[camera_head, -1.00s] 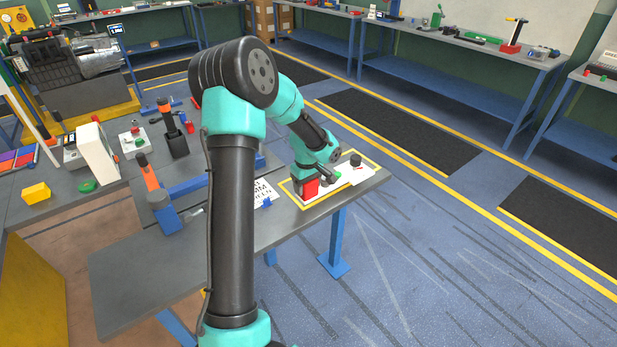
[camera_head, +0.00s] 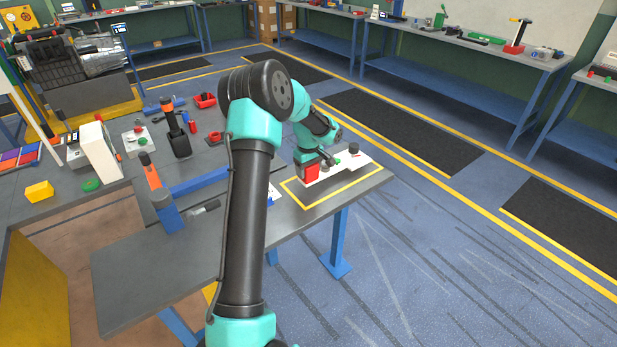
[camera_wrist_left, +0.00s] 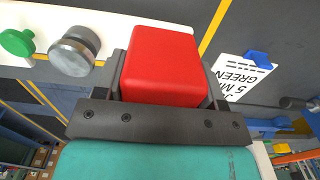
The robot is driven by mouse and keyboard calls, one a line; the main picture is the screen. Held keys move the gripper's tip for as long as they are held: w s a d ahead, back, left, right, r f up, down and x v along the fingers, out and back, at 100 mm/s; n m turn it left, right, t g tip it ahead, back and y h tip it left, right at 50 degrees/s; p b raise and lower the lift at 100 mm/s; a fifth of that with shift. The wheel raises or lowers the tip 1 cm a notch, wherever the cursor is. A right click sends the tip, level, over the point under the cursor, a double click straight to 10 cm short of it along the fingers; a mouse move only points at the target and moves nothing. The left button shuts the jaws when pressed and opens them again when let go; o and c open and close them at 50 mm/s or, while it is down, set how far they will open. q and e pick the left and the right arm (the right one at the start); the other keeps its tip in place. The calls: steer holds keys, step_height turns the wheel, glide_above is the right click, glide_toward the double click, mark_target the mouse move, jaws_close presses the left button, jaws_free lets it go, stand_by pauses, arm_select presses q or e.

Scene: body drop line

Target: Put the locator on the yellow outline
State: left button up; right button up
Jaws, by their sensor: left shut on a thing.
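The locator (camera_head: 347,165) is a long white plate with a red block (camera_head: 309,173), a green knob and dark round knobs. My left gripper (camera_head: 308,167) is shut on the red block, which fills the jaws in the left wrist view (camera_wrist_left: 163,65). The yellow outline (camera_head: 342,188) is a rectangle on the grey bench near its right end. In the head view the plate covers the outline's far side, and the near part is bare. Whether the plate touches the bench is unclear. My right gripper is not in view.
A white printed card (camera_wrist_left: 240,75) with a blue clip lies left of the outline. The bench's front strip is clear.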

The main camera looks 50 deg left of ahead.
arm_select(q)
steer(key=shift+f, duration=1.85)
steer(key=o, duration=1.3)
step_height(320, 180, up, 12)
steer(key=shift+r, duration=0.1)
